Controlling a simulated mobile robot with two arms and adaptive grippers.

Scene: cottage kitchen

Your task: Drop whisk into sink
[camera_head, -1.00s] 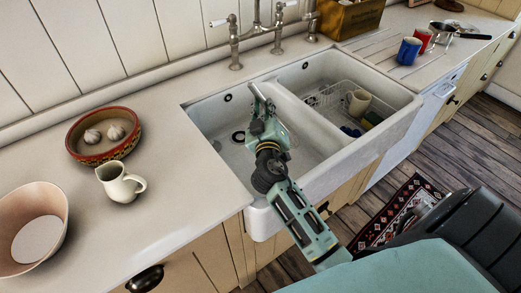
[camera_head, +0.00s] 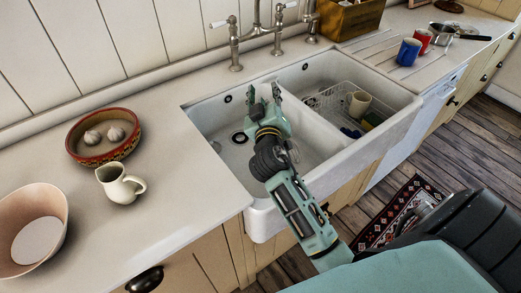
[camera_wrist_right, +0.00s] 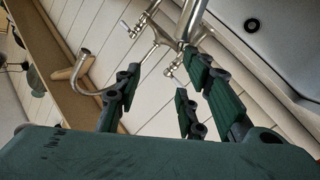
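The white double sink (camera_head: 335,150) is set in the counter. My right gripper (camera_head: 264,95) is above its left basin, fingers spread apart and pointing to the back. In the right wrist view the fingers of my right gripper (camera_wrist_right: 175,90) are also apart, with nothing between them. I cannot make out a whisk in any view. A small faint shape (camera_head: 215,146) is at the left side of the left basin, too unclear to name. My arm hides part of the basin. My left gripper is not in view.
A metal faucet (camera_head: 277,40) stands behind the sink. The right basin holds a wire rack (camera_head: 335,98) with a cream mug (camera_head: 358,103). On the left counter are a red-rimmed bowl (camera_head: 103,155), a cream jug (camera_head: 118,184) and a pinkish bowl (camera_head: 55,205). Blue (camera_head: 408,51) and red (camera_head: 424,38) mugs stand right.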

